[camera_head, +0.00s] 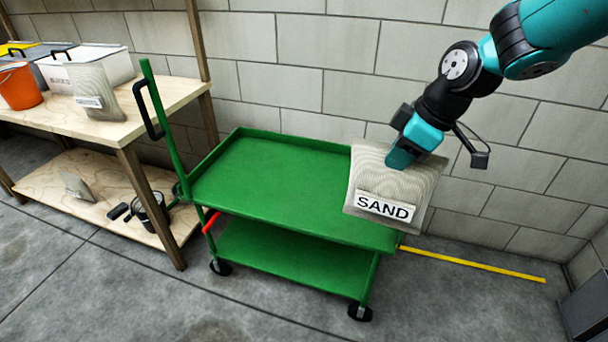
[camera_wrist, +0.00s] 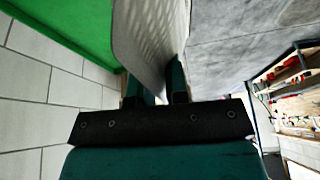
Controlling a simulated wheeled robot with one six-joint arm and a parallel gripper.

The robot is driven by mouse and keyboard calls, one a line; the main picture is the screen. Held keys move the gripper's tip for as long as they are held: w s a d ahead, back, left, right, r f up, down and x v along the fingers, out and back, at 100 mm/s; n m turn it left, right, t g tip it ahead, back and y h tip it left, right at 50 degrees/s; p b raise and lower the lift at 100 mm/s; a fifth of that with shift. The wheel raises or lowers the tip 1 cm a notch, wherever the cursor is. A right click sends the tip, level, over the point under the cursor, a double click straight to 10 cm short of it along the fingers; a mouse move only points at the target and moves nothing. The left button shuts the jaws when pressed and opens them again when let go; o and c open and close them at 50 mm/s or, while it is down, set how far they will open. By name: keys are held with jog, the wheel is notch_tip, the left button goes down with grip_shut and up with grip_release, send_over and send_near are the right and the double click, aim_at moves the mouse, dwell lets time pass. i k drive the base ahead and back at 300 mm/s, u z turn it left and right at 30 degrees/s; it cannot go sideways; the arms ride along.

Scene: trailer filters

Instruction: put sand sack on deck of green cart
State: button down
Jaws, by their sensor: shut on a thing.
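The sand sack (camera_head: 366,181) is a beige sack with a white label reading SAND. My gripper (camera_head: 399,160) is shut on its upper part. The sack hangs at the right end of the green cart (camera_head: 275,180) and overlaps that end in the head view. I cannot tell its exact height above the deck. The cart's upper deck is bare and has a low rim. In the wrist view the sack (camera_wrist: 150,40) stands between the fingers of my gripper (camera_wrist: 163,85), with the green deck (camera_wrist: 60,25) to its left.
A wooden shelf (camera_head: 125,130) stands left of the cart, holding an orange bucket (camera_head: 19,86), bins and another sack (camera_head: 92,95). The cart's green handle post (camera_head: 165,130) rises at its left end. A block wall (camera_head: 300,60) runs behind. A yellow floor line (camera_head: 470,264) lies right.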

aim_at(343, 184)
jog(key=i, duration=1.15)
